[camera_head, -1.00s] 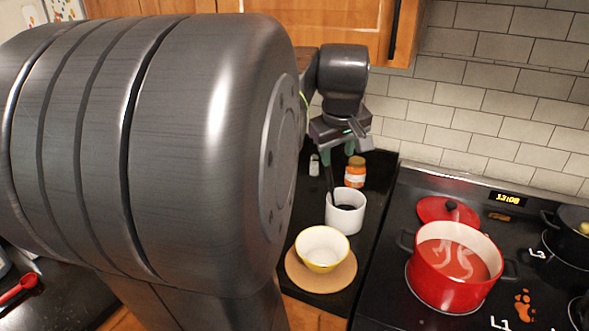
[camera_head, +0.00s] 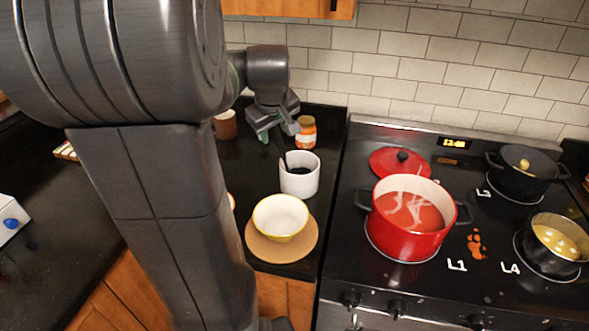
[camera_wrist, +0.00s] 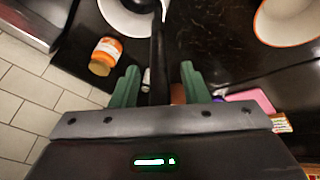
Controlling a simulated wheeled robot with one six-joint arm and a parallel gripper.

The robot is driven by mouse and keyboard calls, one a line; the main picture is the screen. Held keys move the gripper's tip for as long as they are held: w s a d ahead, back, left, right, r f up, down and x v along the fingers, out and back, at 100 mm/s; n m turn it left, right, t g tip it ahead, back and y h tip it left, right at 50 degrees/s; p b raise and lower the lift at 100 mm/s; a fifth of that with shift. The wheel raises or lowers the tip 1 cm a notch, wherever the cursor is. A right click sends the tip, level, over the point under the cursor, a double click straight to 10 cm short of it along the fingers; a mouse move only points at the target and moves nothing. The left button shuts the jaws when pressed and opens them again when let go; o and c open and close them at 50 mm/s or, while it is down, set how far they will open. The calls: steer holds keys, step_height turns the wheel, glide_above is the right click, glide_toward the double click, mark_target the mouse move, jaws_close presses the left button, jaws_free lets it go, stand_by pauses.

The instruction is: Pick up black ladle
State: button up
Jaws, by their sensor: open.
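The black ladle (camera_head: 284,159) stands in a white canister (camera_head: 300,184) on the dark counter left of the stove. Its thin handle leans up and to the left out of the canister, and its bowl is hidden inside. My gripper (camera_head: 270,132) is above the canister, slightly to its left, near the handle's top. In the wrist view, my gripper (camera_wrist: 160,76) is open, with green fingers on either side of the ladle's handle (camera_wrist: 157,55). No contact with the handle is clear. The canister (camera_wrist: 128,18) shows at the top.
A yellow-rimmed bowl (camera_head: 281,217) sits on a round cork mat (camera_head: 257,247) in front. A red pot (camera_head: 405,220) is on the stove at right, with its red lid (camera_head: 389,164) behind. The tiled wall is close behind.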

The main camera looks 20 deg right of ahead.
jaws_close()
steer(key=shift+r, duration=0.1)
